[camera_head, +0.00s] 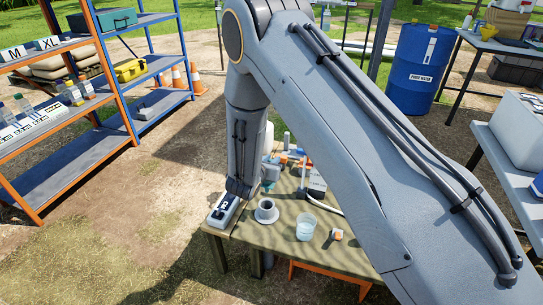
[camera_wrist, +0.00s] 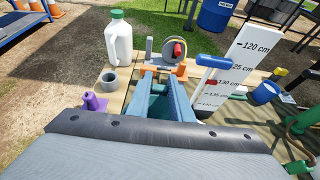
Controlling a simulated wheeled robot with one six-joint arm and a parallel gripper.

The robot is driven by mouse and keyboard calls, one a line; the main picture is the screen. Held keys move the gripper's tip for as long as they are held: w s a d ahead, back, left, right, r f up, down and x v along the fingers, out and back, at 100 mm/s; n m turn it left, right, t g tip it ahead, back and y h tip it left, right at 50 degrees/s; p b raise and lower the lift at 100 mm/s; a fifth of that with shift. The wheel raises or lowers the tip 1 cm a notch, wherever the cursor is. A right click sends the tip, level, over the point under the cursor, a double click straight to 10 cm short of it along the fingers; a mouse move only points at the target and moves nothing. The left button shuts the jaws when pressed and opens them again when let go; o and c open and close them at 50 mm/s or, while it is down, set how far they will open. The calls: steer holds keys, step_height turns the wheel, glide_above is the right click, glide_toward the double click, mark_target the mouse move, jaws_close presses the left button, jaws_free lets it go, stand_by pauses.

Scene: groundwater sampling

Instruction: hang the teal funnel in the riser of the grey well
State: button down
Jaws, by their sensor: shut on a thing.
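My gripper (camera_head: 271,165) reaches low over the olive table, partly hidden behind my arm in the head view. In the wrist view its two blue fingers with orange tips (camera_wrist: 164,71) are shut on the teal funnel (camera_wrist: 161,107), which shows only in part between them. A small teal patch of the funnel (camera_head: 268,184) shows below the gripper in the head view. A short grey open-topped cylinder (camera_wrist: 109,79), which looks like the grey well's riser, stands left of the fingertips, apart from them. Its opening faces up and looks empty.
A white jug with a green cap (camera_wrist: 118,44) stands behind the cylinder, and a purple piece (camera_wrist: 95,101) nearer. A grey cup (camera_head: 266,211) and clear beaker (camera_head: 306,229) stand near the table's front.

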steer(key=shift+s+a, duration=0.15)
step_height(320, 180, down, 11)
steer(key=b, duration=0.7)
steer(key=shift+r, duration=0.15)
stand_by(1.2)
steer(key=shift+f+b, duration=0.45)
steer(key=shift+f, duration=0.05)
stand_by(0.4)
steer(key=c, duration=1.5)
jaws_free()
steer(key=v, duration=0.7)
steer(key=shift+s+a+r+p, duration=0.1)
steer(key=shift+s+r+p, duration=0.1)
steer(key=shift+s+p, duration=0.15)
